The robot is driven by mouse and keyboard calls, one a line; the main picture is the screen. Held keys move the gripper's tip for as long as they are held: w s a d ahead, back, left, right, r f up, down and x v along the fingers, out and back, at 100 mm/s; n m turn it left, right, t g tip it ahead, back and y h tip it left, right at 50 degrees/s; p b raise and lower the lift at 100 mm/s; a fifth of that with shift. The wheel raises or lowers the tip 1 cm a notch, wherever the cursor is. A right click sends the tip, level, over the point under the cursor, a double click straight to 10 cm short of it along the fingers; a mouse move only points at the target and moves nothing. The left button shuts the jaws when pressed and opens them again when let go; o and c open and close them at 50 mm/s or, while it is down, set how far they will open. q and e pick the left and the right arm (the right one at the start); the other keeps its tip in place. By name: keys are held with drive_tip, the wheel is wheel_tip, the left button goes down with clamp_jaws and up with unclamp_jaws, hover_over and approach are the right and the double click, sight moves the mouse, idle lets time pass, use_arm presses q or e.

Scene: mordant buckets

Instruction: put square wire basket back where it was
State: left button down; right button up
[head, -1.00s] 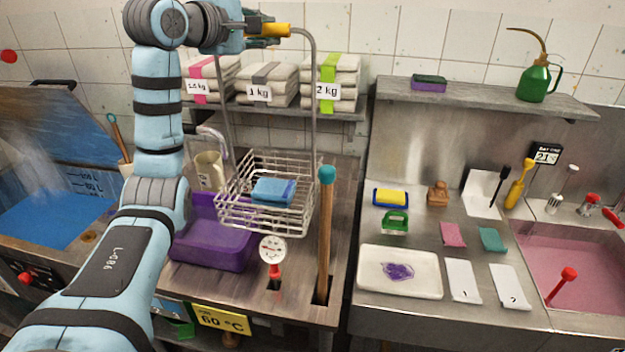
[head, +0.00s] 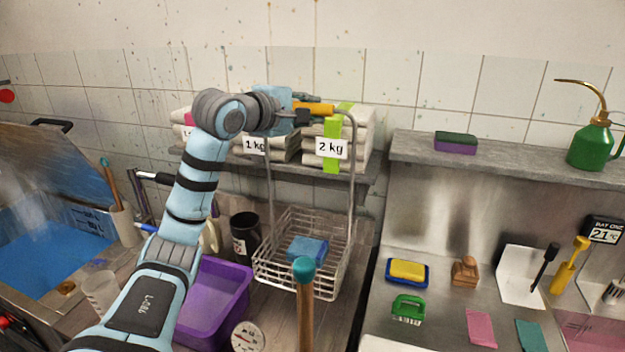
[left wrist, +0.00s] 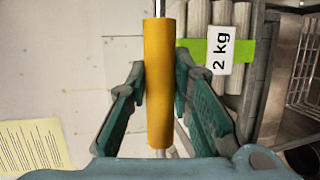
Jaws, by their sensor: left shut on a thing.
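The square wire basket (head: 266,268) hangs below its tall wire handle in the head view, with a blue block (head: 307,250) inside. My left gripper (head: 303,112) is shut on the yellow grip (head: 318,109) at the top of that handle. In the left wrist view the yellow grip (left wrist: 159,85) lies between the two fingers of my left gripper (left wrist: 158,95). The basket is right of the purple tub (head: 236,290), over the bench. Whether its base touches the bench cannot be told. My right gripper is not in view.
A teal-topped stick (head: 304,290) stands in front of the basket. A black cup (head: 245,238) is to its left. A shelf with cloth stacks (head: 352,148) is behind the handle. The steel counter to the right holds a yellow sponge (head: 408,269) and a green brush (head: 408,308).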

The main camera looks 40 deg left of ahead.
use_arm(q)
wheel_tip(320, 180, down, 12)
drive_tip(key=b, duration=0.1)
drive_tip(key=shift+s+a+f+b, duration=0.15)
drive_tip(key=shift+a+b, duration=0.05)
drive_tip(key=shift+b, duration=0.2)
drive_tip(key=c, duration=1.4)
unclamp_jaws()
drive_tip(key=shift+f, duration=0.1)
drive_tip(key=shift+c, duration=0.2)
drive_tip(key=s+r+b, duration=0.2)
drive_tip(key=s+b, duration=0.9)
drive_tip(key=b, duration=0.1)
drive_tip(key=shift+s+d+r+b, duration=0.15)
drive_tip(key=shift+s+d+b, duration=0.15)
drive_tip(key=shift+s, duration=0.1)
